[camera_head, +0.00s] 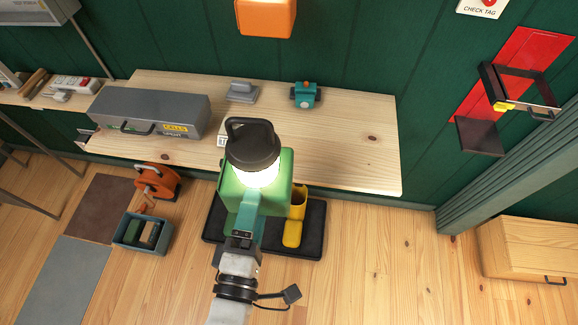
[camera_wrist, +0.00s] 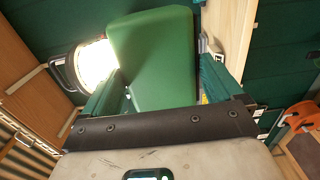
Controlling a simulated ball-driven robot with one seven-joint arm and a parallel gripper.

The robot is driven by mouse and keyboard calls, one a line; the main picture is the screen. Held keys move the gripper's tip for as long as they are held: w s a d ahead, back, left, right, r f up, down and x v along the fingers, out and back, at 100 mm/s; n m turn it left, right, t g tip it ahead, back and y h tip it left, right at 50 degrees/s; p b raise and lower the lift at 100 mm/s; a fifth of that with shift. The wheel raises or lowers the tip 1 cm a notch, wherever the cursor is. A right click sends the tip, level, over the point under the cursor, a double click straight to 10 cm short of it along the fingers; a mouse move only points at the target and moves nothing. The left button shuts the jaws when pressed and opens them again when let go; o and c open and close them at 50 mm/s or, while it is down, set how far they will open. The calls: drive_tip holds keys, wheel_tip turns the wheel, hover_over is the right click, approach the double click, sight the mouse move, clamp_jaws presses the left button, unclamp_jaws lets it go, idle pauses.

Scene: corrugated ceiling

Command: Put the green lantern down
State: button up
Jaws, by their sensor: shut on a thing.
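The green lantern (camera_head: 228,184) has a green body, a bright lit globe and a dark cap with a loop handle. It is upright in the head view, in front of the wooden bench (camera_head: 350,150), overlapping its front edge. It also shows in the wrist view (camera_wrist: 165,60), its lit globe to the left. My gripper (camera_head: 246,212) is shut on the green body from the near side. The lantern appears held up; its underside and any contact below are hidden.
On the bench are a grey case (camera_head: 150,103), a grey object (camera_head: 242,92) and a teal device (camera_head: 305,96). The bench's right part is clear. Below are a black mat (camera_head: 313,222) with a yellow thing (camera_head: 293,232), an orange reel (camera_head: 160,181) and a teal crate (camera_head: 130,233).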

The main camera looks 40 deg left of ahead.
drive_tip(key=w+a+f, duration=0.1)
drive_tip(key=w, duration=0.1)
drive_tip(key=w+a+f, duration=0.1)
drive_tip(key=w, duration=0.2)
drive_tip(key=w+p, duration=0.1)
drive_tip(key=w, duration=0.1)
drive_tip(key=shift+w+a+f, duration=0.35)
drive_tip(key=shift+a+f, duration=0.05)
drive_tip(key=w+a+f+b, duration=0.1)
drive_tip(key=w+f, duration=0.4)
drive_tip(key=f, duration=0.4)
drive_tip(key=shift+w+a+f+b, duration=0.2)
drive_tip(key=shift+w+a+b, duration=0.05)
drive_tip(key=shift+a+b, duration=0.15)
drive_tip(key=shift+f, duration=0.15)
drive_tip(key=o, duration=1.4)
drive_tip(key=shift+d+f, duration=0.1)
drive_tip(key=shift+f, duration=0.05)
drive_tip(key=shift+o, duration=0.2)
